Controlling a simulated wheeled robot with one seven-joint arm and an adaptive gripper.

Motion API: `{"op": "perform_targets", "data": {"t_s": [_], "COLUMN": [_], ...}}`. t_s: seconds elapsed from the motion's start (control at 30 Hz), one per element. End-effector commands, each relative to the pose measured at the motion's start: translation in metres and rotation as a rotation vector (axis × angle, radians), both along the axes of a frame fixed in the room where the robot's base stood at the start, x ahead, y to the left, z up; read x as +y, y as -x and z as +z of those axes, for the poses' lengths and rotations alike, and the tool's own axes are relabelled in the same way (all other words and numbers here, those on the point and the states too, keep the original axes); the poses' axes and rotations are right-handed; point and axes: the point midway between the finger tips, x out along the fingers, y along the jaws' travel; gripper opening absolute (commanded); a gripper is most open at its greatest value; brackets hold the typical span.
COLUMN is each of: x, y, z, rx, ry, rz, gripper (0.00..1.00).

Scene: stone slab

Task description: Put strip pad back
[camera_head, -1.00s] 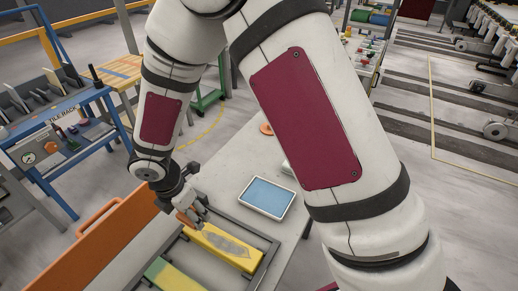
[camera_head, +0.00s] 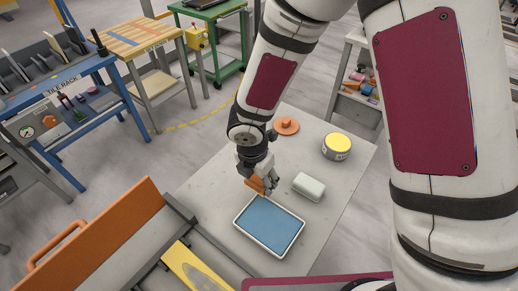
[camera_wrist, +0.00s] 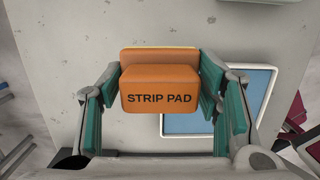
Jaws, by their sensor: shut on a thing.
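The strip pad (camera_wrist: 158,92) is an orange block with "STRIP PAD" lettered on it. My gripper (camera_wrist: 160,100) is shut on it, with the teal finger pads at its left and right sides. In the head view my gripper (camera_head: 262,186) holds the strip pad (camera_head: 256,184) over the grey table, just behind the blue-topped white tray (camera_head: 246,236). The tray also shows below and right of the pad in the wrist view (camera_wrist: 262,85). I cannot tell whether the pad touches the table.
A pale rounded block (camera_head: 309,186) lies right of my gripper. A yellow-lidded tin (camera_head: 337,146) and an orange round piece (camera_head: 286,126) stand farther back on the table (camera_head: 215,190). A yellow strip in a frame (camera_head: 190,265) and an orange panel (camera_head: 100,240) are at the front left.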

Motion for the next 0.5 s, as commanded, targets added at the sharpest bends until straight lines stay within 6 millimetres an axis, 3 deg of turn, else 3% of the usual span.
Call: {"op": "perform_targets", "data": {"t_s": [0.1,0.5], "x": [0.003,0.015], "y": [-0.033,-0.123], "z": [-0.005,-0.015], "rx": [-0.003,0.000], "ry": [-0.003,-0.002], "rz": [-0.008,-0.006], "gripper": [0.32,0.32]}}
